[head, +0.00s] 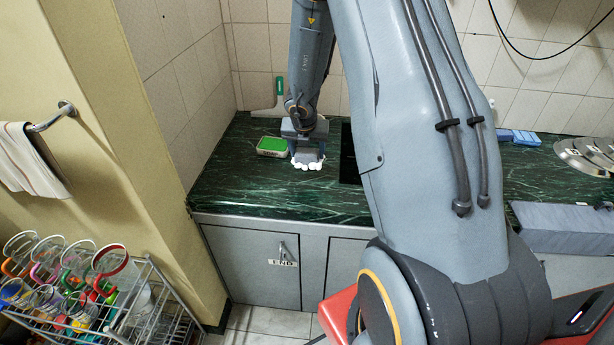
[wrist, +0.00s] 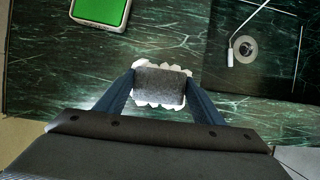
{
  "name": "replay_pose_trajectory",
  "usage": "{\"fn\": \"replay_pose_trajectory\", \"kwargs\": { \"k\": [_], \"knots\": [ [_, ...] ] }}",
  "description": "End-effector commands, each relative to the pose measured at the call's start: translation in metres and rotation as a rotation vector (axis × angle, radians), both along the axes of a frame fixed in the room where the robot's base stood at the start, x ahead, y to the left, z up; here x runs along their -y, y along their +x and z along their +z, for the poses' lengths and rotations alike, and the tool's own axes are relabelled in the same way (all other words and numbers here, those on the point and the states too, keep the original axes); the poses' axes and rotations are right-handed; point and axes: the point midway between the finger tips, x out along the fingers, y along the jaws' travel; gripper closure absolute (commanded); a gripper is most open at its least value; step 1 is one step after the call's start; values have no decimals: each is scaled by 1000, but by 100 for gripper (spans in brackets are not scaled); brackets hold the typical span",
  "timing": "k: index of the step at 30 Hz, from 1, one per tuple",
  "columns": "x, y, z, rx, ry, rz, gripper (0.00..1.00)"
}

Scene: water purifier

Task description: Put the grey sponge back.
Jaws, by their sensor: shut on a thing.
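My gripper (head: 307,150) reaches down over the dark green marble counter at the left. In the wrist view its two blue-grey fingers (wrist: 160,80) are shut on the grey sponge (wrist: 161,88), one on each short side. A white, scalloped-edged piece (wrist: 147,104) shows from under the sponge. It also shows in the head view (head: 307,164), just below the gripper. I cannot tell whether the sponge rests on it or hangs slightly above. In the head view the sponge is hard to tell apart from the gripper.
A green-topped box (head: 272,147) with a pale rim stands just left of the gripper. The sink (wrist: 255,55) with its drain lies to the right. A green-handled squeegee (head: 279,96) leans at the back wall. The counter front (head: 262,200) is clear.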

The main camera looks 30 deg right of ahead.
Motion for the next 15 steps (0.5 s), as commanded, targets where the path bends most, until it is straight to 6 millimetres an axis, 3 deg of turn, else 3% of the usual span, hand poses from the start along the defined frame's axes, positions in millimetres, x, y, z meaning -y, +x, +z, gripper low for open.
{"fn": "replay_pose_trajectory", "kwargs": {
  "k": [1, 4, 15],
  "knots": [
    [0, 0, -15, -3, 1, 1, 56],
    [-1, 1, -30, -2, 1, 2, 56],
    [-1, 0, -57, -1, 3, 1, 56]
  ]
}}
